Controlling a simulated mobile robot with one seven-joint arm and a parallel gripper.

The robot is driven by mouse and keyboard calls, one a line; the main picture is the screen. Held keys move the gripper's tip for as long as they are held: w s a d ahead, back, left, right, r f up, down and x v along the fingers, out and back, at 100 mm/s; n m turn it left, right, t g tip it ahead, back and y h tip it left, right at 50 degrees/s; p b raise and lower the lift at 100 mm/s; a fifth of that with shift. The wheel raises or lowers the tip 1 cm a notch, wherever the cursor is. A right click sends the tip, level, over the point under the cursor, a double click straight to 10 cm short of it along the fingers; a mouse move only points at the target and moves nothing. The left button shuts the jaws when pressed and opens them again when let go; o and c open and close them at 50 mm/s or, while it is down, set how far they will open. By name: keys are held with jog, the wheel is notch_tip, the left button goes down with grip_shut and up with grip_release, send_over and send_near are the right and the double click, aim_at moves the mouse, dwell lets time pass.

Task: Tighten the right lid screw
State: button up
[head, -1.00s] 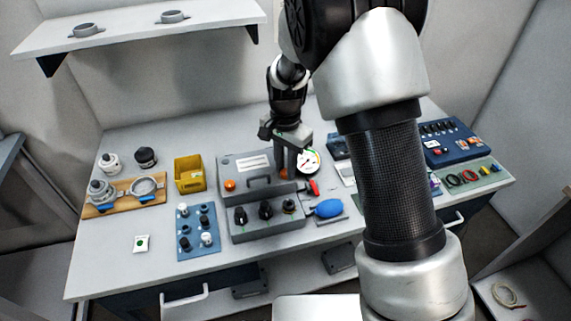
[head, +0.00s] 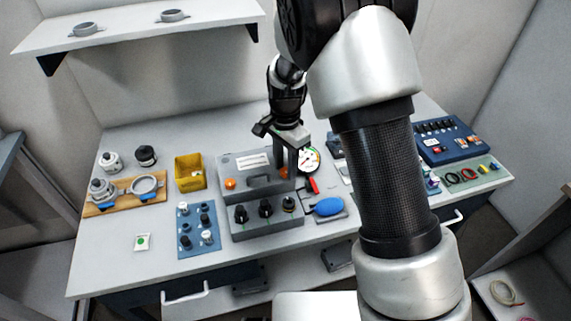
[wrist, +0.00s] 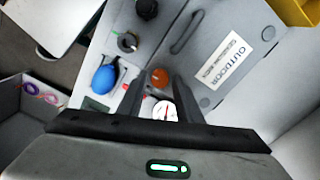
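The grey sensor box lid (head: 240,165) carries a label and a handle; it also shows in the wrist view (wrist: 225,50). The right lid screw (head: 283,173) is an orange knob at the lid's right side. The left lid screw (head: 230,184) is a matching orange knob. My gripper (head: 287,174) points down at the right screw, with its two fingers apart. In the wrist view, the right screw (wrist: 160,77) shows between the fingertips of my gripper (wrist: 162,82). Whether the fingers touch it cannot be told.
A round gauge (head: 309,159) stands close to the right of my gripper. A red-handled part (head: 313,186) and a blue bulb (head: 328,207) lie right of the box. Black knobs (head: 266,208) line the box front. A yellow bin (head: 189,173) stands left of the box.

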jog(key=shift+o, duration=0.5)
notch_tip(320, 180, up, 18)
jog(key=p, duration=0.1)
jog(key=shift+f, duration=0.25)
notch_tip(320, 180, up, 7)
jog(key=n+t+p, duration=0.1)
jog(key=n+p, duration=0.1)
send_over(286, 170)
jog(key=s+d, duration=0.4)
jog(key=s+d+r+n+t+p, duration=0.1)
jog(key=s+d+r+n, duration=0.1)
jog(key=s, duration=0.4)
jog(key=s+d+r+n+t+p, duration=0.1)
jog(key=s+d+r+n+t, duration=0.1)
jog(key=s, duration=0.5)
jog(key=s+d+r+n+t+p, duration=0.1)
jog(key=s+d+r+n+p, duration=0.1)
jog(key=s+d, duration=0.3)
jog(key=shift+s+d+r+n+t, duration=0.3)
jog(key=shift+s+d+r+n, duration=0.1)
jog(key=shift+s+r+n, duration=0.4)
jog(key=shift+f, duration=0.1)
